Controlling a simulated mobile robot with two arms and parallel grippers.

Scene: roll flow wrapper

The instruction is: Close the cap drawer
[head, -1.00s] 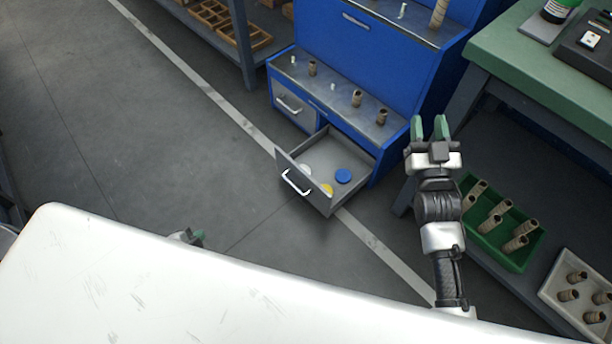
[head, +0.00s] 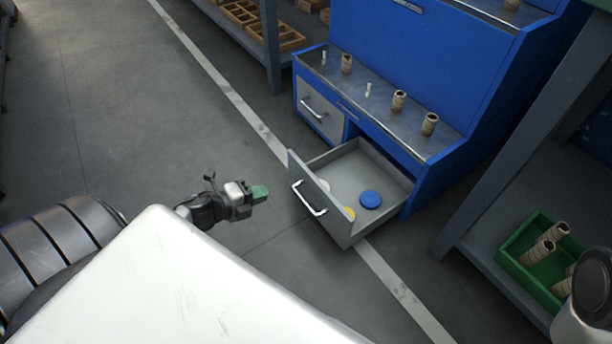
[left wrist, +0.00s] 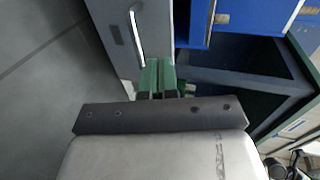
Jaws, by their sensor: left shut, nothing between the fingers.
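The cap drawer (head: 331,214) stands pulled out of the blue cabinet's lower part, with a grey front and a pale bar handle (head: 309,199). Inside lie a blue cap (head: 370,199), a yellow cap (head: 348,213) and a partly hidden white cap. My left gripper (head: 262,192) is shut and empty, left of the drawer front and apart from it in the head view. In the left wrist view its green fingertips (left wrist: 157,74) are together, with the drawer front (left wrist: 113,38) and handle (left wrist: 138,40) beyond them. My right gripper is out of the head view.
The blue cabinet (head: 440,188) has a closed drawer (head: 318,108) beside the open one and several brown rolls on its ledge. A bench with a green bin (head: 524,276) stands at right. Floor left of the drawer is clear.

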